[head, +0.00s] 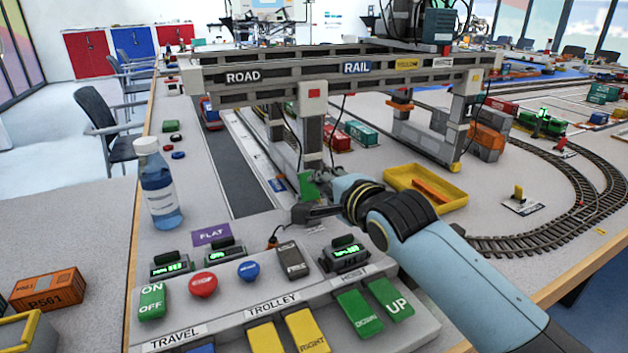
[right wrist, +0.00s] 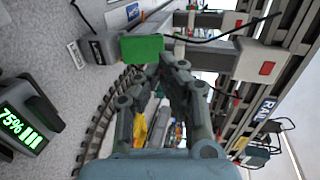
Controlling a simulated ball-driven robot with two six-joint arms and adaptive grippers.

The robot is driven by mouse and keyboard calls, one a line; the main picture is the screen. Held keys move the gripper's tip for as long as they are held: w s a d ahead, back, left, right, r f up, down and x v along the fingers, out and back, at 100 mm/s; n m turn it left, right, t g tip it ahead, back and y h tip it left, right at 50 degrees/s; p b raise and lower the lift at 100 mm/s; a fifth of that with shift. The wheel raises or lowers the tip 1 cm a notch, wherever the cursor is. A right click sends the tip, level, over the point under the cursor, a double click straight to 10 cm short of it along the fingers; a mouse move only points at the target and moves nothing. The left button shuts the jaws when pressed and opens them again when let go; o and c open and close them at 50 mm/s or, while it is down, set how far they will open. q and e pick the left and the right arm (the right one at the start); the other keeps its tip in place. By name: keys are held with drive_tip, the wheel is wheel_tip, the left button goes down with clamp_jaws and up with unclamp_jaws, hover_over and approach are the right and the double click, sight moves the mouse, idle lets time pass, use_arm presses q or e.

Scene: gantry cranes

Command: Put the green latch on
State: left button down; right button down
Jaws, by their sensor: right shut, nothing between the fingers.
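A small green piece, apparently the green latch (head: 308,188), sits at the foot of the gantry crane's near leg (head: 312,140). In the right wrist view the green latch (right wrist: 142,48) shows as a plain green block beside the grey leg, just beyond my fingertips. My right gripper (head: 300,213) is shut and empty, just in front of the green piece in the head view. It also shows in the right wrist view (right wrist: 172,62), its fingertips close together near the block. I cannot tell whether they touch it. My left gripper is not in view.
A control panel (head: 290,320) with coloured buttons stands in front. A charger-like display (right wrist: 28,118) reads 75%. A blue bottle (head: 160,190) stands at left, a yellow tray (head: 440,205) right of my gripper. Curved track (head: 560,215) lies at right. A cable (head: 340,115) hangs by the leg.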

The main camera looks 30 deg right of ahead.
sight(308, 173)
drive_tip(key=shift+x, duration=2.3)
drive_tip(key=shift+r, duration=0.15)
drive_tip(key=w+g+p, duration=0.1)
drive_tip(key=p, duration=0.2)
drive_tip(key=w+r+g+p, duration=0.1)
drive_tip(key=p, duration=0.3)
drive_tip(key=shift+d+g, duration=0.1)
drive_tip(key=shift+g, duration=0.3)
drive_tip(key=shift+w+f+p, duration=0.2)
drive_tip(key=shift+p, duration=0.2)
drive_tip(key=shift+w+f, duration=0.25)
drive_tip(key=shift+f, duration=0.05)
drive_tip(key=shift+s, duration=0.1)
drive_tip(key=shift+s+f+p, duration=0.2)
drive_tip(key=shift+s+p, duration=0.2)
drive_tip(key=shift+s, duration=0.25)
